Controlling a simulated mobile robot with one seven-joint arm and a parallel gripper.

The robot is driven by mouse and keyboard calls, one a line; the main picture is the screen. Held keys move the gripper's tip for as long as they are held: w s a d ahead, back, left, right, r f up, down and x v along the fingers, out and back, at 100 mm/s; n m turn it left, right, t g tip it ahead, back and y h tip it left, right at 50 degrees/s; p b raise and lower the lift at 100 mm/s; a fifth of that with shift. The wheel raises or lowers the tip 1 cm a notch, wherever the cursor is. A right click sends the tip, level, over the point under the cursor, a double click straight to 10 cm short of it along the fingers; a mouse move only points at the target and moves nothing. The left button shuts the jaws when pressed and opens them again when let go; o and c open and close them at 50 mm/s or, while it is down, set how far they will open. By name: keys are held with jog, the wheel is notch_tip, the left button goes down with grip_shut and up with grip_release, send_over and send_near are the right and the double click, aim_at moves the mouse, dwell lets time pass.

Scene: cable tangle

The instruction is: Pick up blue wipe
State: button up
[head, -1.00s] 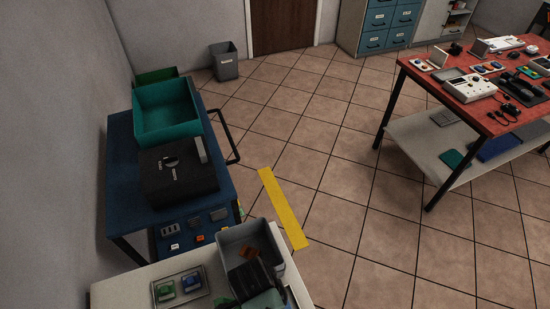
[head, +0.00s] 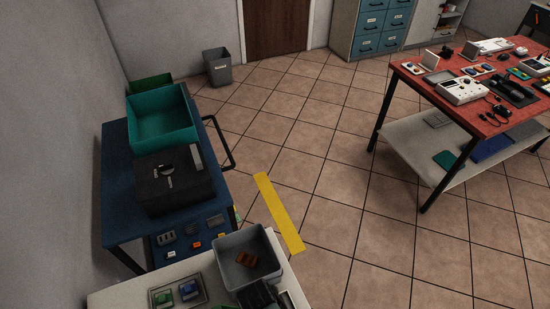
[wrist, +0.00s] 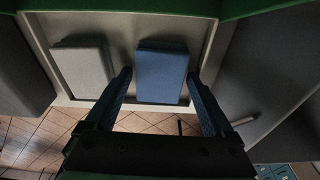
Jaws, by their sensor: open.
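In the wrist view a flat blue pad, which looks like the blue wipe (wrist: 162,72), lies in a shallow pale tray (wrist: 120,30). A light grey pad (wrist: 82,68) lies to its left. My gripper (wrist: 159,76) is open and empty, with one dark finger on either side of the blue pad in the picture. I cannot tell how far the fingertips are from it. I cannot tell whether this is the same tray.
Behind are a blue cart (head: 118,205), a black box (head: 180,180) and a teal bin (head: 160,122). A red table (head: 440,105) stands right, with open floor between.

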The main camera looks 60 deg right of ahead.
jog(key=c, duration=1.1)
jog(key=shift+r, duration=0.15)
notch_tip(320, 180, up, 10)
jog(key=shift+f, duration=0.1)
